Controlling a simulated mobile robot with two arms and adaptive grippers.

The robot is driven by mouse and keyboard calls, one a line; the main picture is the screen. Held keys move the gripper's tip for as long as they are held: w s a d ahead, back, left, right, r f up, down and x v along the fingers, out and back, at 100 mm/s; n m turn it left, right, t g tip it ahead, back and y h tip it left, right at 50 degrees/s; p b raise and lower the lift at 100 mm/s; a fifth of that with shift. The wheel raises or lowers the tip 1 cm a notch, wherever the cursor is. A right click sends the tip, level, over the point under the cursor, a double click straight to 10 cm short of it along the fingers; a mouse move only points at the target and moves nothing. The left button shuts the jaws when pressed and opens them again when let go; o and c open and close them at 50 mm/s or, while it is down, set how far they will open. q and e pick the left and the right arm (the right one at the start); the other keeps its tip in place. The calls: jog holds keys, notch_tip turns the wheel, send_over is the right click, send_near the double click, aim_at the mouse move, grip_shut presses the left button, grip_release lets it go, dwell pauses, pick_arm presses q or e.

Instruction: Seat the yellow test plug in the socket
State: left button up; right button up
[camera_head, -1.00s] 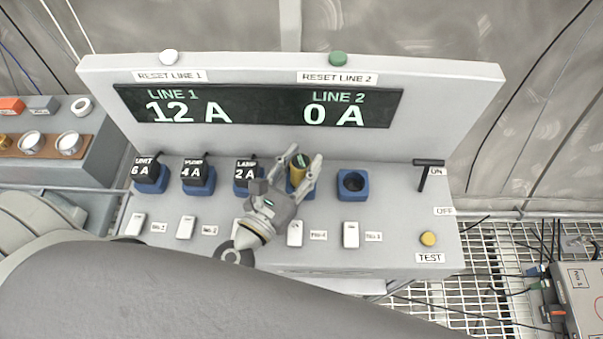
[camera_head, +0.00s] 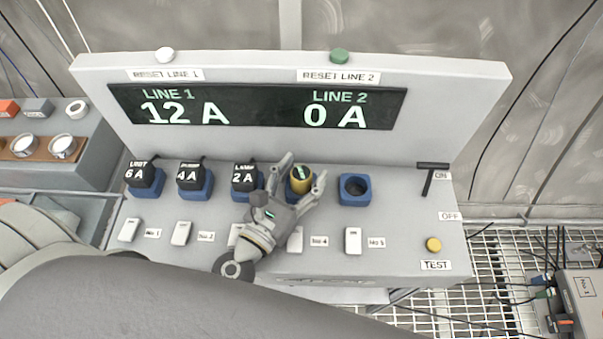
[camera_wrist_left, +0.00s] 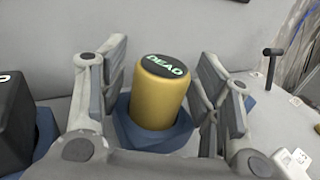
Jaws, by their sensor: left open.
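The yellow test plug (camera_head: 301,178) stands upright in the fourth blue socket (camera_head: 292,192) from the left on the grey panel. In the left wrist view the plug (camera_wrist_left: 158,98) has a black top reading "DEAD" and its lower end is inside the blue socket (camera_wrist_left: 128,130). My left gripper (camera_head: 304,170) is open, with one finger on each side of the plug; gaps show between fingers and plug in the wrist view (camera_wrist_left: 160,85). How deep the plug sits cannot be told. My right gripper is not in view.
Black plugs (camera_head: 244,177) marked 6 A, 4 A and 2 A stand in sockets to the left. An empty blue socket (camera_head: 354,190) is at right. Behind rises a display (camera_head: 255,107) reading LINE 1 12 A, LINE 2 0 A. A black T-handle (camera_head: 431,175) and yellow TEST button (camera_head: 433,244) are at far right.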

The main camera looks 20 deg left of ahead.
pick_arm(q)
jog(key=shift+r, duration=0.2)
jog(key=b+v, duration=0.2)
jog(key=v, duration=0.3)
jog(key=b+v, duration=0.3)
jog(key=v, duration=0.2)
jog(key=shift+s+a+f, duration=0.1)
jog(key=shift+s+f, duration=0.15)
jog(key=shift+s, duration=0.1)
jog(key=shift+s+a+r+b, duration=0.2)
jog(key=shift+s+b, duration=0.15)
jog(key=shift+s, duration=0.3)
